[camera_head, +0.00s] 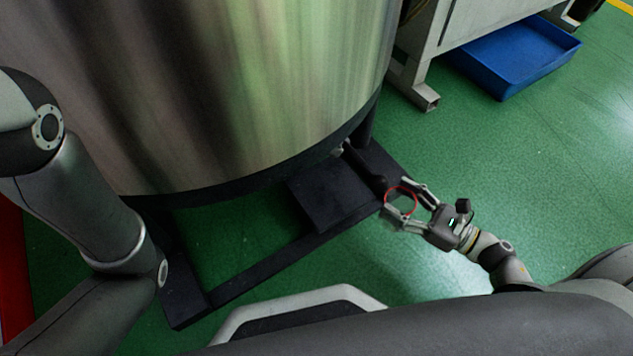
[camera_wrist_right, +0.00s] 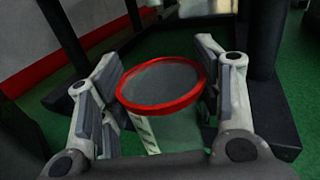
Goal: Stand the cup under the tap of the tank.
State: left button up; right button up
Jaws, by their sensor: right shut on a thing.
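The cup (camera_wrist_right: 160,82), clear-walled with a red rim, is between the fingers of my right gripper (camera_wrist_right: 160,100), which is shut on its sides. In the head view the cup's red rim (camera_head: 401,187) shows between the fingertips of my right gripper (camera_head: 403,202), beside the dark stand's right corner. The large steel tank (camera_head: 250,80) stands on the dark stand (camera_head: 250,268) to the left of the cup. A dark fitting (camera_head: 365,170), perhaps the tap, sticks out low beneath the tank, close to the cup. My left gripper is out of view.
A flat dark plate (camera_head: 330,192) lies on the stand under the tank's edge. A blue bin (camera_head: 515,58) sits under a grey metal frame (camera_head: 420,60) at the upper right. Green floor (camera_head: 520,150) is clear to the right.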

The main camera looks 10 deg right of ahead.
jog(key=f+b+x, duration=0.1)
jog(key=b+x, duration=0.1)
jog(key=x, duration=0.4)
jog(key=f+b+x, duration=0.1)
jog(key=b+x, duration=0.2)
jog(key=x, duration=0.2)
jog(key=f+b+x, duration=0.1)
jog(key=b+x, duration=0.2)
jog(key=x, duration=0.3)
jog(key=shift+w+a+f, duration=0.2)
jog(key=shift+f, duration=0.05)
jog(key=shift+f+b, duration=0.15)
jog(key=shift+b, duration=0.25)
jog(key=o, duration=0.9)
jog(key=shift+r, duration=0.2)
jog(key=p+v, duration=0.4)
jog(key=v, duration=0.8)
